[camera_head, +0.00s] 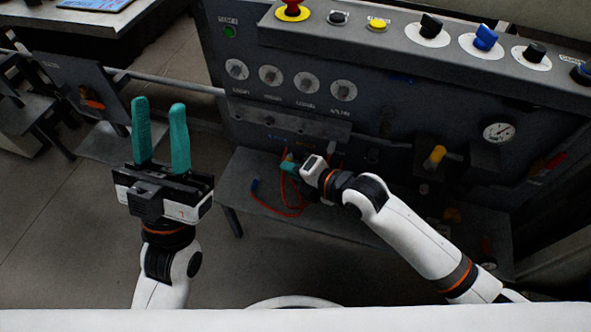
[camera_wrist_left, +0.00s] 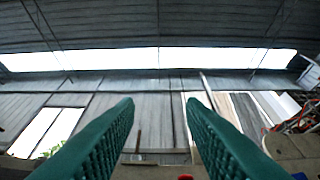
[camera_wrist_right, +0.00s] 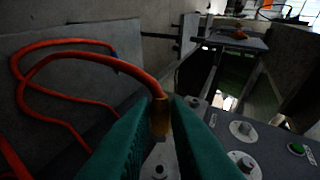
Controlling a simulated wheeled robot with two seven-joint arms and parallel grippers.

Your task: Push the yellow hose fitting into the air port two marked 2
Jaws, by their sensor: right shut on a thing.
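My right gripper (camera_head: 290,167) is shut on the yellow hose fitting (camera_wrist_right: 160,118), close to the lower front of the grey machine panel. In the right wrist view the fitting sits between the green fingertips (camera_wrist_right: 163,105), with the red hose (camera_wrist_right: 90,58) running from it to the left. The hose (camera_head: 278,212) also lies looped on the shelf in the head view. I cannot make out the air port marked 2 or its number, nor whether the fitting touches a port. My left gripper (camera_head: 160,128) is open and empty, raised left of the machine.
A blue fitting (camera_head: 255,184) lies on the grey shelf (camera_head: 238,170). Above are several round knobs (camera_head: 270,75) on the panel and a sloped console with a red button (camera_head: 292,10). A yellow-handled valve (camera_head: 434,157) and a gauge (camera_head: 498,132) are to the right.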

